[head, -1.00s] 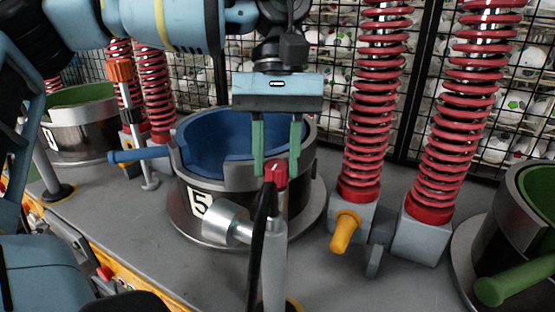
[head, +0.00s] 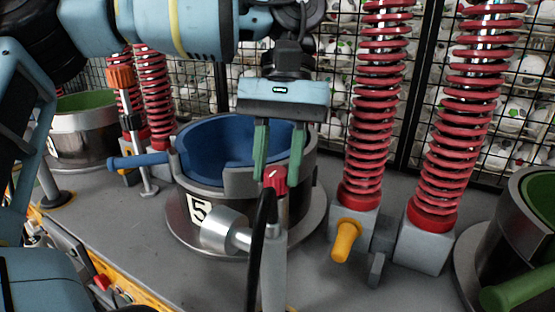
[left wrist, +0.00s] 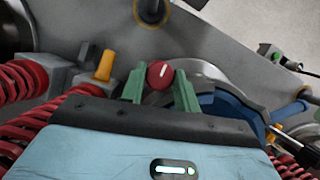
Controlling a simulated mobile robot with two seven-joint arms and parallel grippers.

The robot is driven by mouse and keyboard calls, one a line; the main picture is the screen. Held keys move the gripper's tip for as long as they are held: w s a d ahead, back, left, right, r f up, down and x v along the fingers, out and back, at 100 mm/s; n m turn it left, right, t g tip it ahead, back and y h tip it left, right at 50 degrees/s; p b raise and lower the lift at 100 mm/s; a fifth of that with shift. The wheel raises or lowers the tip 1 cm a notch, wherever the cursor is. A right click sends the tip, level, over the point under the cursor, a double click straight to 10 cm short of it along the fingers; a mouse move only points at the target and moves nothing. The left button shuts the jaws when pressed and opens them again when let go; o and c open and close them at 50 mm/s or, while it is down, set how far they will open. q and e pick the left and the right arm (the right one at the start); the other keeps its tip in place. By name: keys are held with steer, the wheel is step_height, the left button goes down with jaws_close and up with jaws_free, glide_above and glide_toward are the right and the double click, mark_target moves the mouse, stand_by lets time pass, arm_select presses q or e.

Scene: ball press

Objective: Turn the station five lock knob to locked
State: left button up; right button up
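The station five lock knob (head: 274,179) is red with a white mark and sits on a grey post in front of the station five cup (head: 240,184). In the left wrist view the knob (left wrist: 160,74) shows between the fingertips, its white line running nearly up and down in the picture. My left gripper (head: 277,173) is open, its two green fingers pointing down just behind and above the knob. In the left wrist view the fingers (left wrist: 159,82) flank the knob with a gap; contact cannot be told. My right gripper is not in view.
Red springs (head: 376,110) and a yellow peg (head: 345,240) stand to the right. A blue handle (head: 138,160) sticks out left of the cup. A mesh fence closes the back.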

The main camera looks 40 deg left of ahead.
arm_select(q)
steer(key=shift+o, duration=0.6)
steer(key=v, duration=0.8)
steer(key=shift+f, duration=0.1)
